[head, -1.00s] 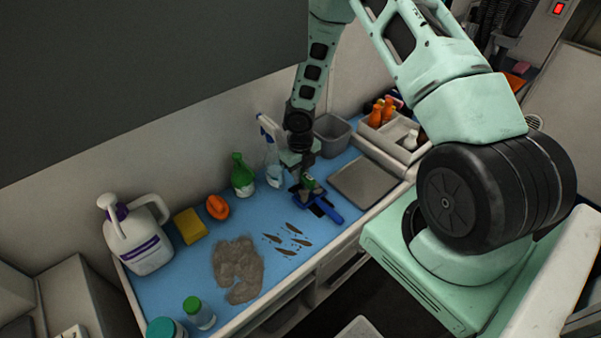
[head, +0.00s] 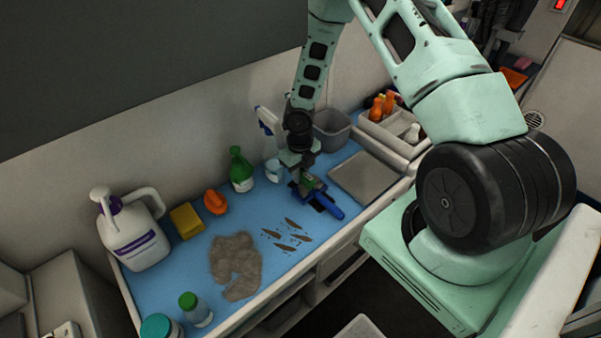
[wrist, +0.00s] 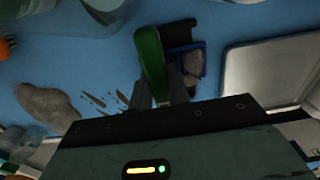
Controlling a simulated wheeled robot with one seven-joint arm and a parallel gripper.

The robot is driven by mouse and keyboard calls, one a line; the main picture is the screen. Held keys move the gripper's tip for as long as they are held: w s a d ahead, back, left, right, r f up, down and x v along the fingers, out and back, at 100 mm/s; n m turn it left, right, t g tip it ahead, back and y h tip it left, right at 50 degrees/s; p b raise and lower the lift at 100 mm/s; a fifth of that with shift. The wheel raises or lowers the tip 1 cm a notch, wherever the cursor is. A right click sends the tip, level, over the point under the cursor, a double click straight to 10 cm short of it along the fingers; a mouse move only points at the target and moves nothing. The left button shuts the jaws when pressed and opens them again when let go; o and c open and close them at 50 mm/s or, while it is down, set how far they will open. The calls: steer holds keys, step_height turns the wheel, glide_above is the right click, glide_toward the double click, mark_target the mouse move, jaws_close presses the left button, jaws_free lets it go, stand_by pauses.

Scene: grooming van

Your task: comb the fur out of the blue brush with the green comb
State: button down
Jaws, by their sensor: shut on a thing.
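My gripper (head: 306,174) is shut on the green comb (wrist: 151,58), which points forward from the fingers (wrist: 167,88) in the wrist view. The blue brush (head: 332,209) lies on the blue worktop directly below and beside the gripper. In the wrist view the brush (wrist: 203,62) shows a dark bristle pad and a blue frame, with grey-brown fur (wrist: 193,63) on it. The comb overlaps the brush's left edge there; I cannot tell whether it touches the bristles. My gripper hides part of the brush in the head view.
A large fur clump (head: 235,264) and several dark tufts (head: 287,236) lie left of the brush. A green bottle (head: 241,170) and spray bottle (head: 268,125) stand behind left. A grey tray (head: 367,178) lies right, a grey bin (head: 333,132) behind.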

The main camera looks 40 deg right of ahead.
steer(key=shift+f+b, duration=0.45)
steer(key=shift+f, duration=0.3)
steer(key=shift+s, duration=0.1)
